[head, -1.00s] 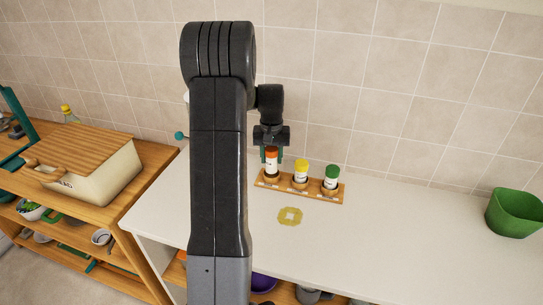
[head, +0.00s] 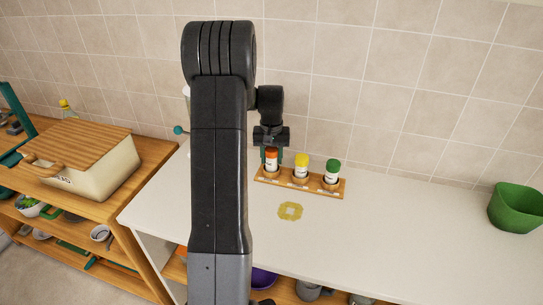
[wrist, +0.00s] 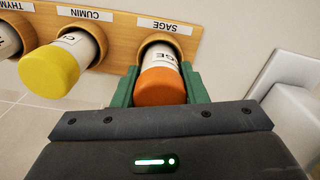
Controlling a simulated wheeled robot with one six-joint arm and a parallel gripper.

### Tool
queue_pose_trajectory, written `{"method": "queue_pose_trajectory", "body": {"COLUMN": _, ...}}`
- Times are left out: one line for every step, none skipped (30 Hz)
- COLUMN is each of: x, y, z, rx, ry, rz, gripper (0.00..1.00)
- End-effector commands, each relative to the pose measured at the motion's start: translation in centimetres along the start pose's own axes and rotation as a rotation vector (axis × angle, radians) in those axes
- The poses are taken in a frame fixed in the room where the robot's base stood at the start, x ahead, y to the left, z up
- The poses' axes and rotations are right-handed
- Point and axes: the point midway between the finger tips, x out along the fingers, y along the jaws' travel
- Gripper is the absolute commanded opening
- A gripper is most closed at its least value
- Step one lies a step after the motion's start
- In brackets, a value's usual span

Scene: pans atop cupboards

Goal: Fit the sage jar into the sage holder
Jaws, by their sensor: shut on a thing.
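The sage jar (head: 271,160) is white with an orange lid (wrist: 162,86). My gripper (head: 271,153) is shut on it, with a green finger on each side in the wrist view (wrist: 160,78). The sage holder (wrist: 188,46) is a round opening at one end of a wooden rack, beside a SAGE label. The jar's lower end is inside the ring of this opening, and the jar looks roughly upright. Its base is hidden, so I cannot tell whether it rests on the bottom.
The yellow-lidded cumin jar (head: 302,168) and a green-lidded jar (head: 333,174) stand in the rack (head: 316,189). A yellow trivet (head: 290,211) lies in front. A green container (head: 516,209) stands far right. The tiled wall is close behind; the counter between is clear.

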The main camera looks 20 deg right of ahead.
Motion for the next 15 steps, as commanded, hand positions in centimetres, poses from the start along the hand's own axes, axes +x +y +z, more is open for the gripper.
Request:
{"method": "queue_pose_trajectory", "body": {"x": 0.22, "y": 0.0, "z": 0.0, "rx": 0.0, "ry": 0.0, "rz": 0.0, "gripper": 0.14}}
{"method": "queue_pose_trajectory", "body": {"x": 0.29, "y": 0.0, "z": 0.0, "rx": 0.0, "ry": 0.0, "rz": 0.0, "gripper": 0.14}}
{"method": "queue_pose_trajectory", "body": {"x": 0.39, "y": 0.0, "z": 0.0, "rx": 0.0, "ry": 0.0, "rz": 0.0, "gripper": 0.14}}
{"method": "queue_pose_trajectory", "body": {"x": 0.47, "y": 0.0, "z": 0.0, "rx": 0.0, "ry": 0.0, "rz": 0.0, "gripper": 0.14}}
{"method": "queue_pose_trajectory", "body": {"x": 0.54, "y": 0.0, "z": 0.0, "rx": 0.0, "ry": 0.0, "rz": 0.0, "gripper": 0.14}}
{"method": "queue_pose_trajectory", "body": {"x": 0.64, "y": 0.0, "z": 0.0, "rx": 0.0, "ry": 0.0, "rz": 0.0, "gripper": 0.14}}
{"method": "queue_pose_trajectory", "body": {"x": 0.72, "y": 0.0, "z": 0.0, "rx": 0.0, "ry": 0.0, "rz": 0.0, "gripper": 0.14}}
{"method": "queue_pose_trajectory", "body": {"x": 0.79, "y": 0.0, "z": 0.0, "rx": 0.0, "ry": 0.0, "rz": 0.0, "gripper": 0.14}}
{"method": "queue_pose_trajectory", "body": {"x": 0.89, "y": 0.0, "z": 0.0, "rx": 0.0, "ry": 0.0, "rz": 0.0, "gripper": 0.14}}
{"method": "queue_pose_trajectory", "body": {"x": 0.96, "y": 0.0, "z": 0.0, "rx": 0.0, "ry": 0.0, "rz": 0.0, "gripper": 0.14}}
{"method": "queue_pose_trajectory", "body": {"x": 1.02, "y": 0.0, "z": 0.0, "rx": 0.0, "ry": 0.0, "rz": 0.0, "gripper": 0.14}}
{"method": "queue_pose_trajectory", "body": {"x": 0.89, "y": 0.0, "z": 0.0, "rx": 0.0, "ry": 0.0, "rz": 0.0, "gripper": 0.47}}
{"method": "queue_pose_trajectory", "body": {"x": 0.89, "y": 0.0, "z": 0.0, "rx": 0.0, "ry": 0.0, "rz": 0.0, "gripper": 0.53}}
{"method": "queue_pose_trajectory", "body": {"x": 0.89, "y": 0.0, "z": 0.0, "rx": 0.0, "ry": 0.0, "rz": 0.0, "gripper": 0.59}}
{"method": "queue_pose_trajectory", "body": {"x": 0.89, "y": 0.0, "z": 0.0, "rx": 0.0, "ry": 0.0, "rz": 0.0, "gripper": 0.64}}
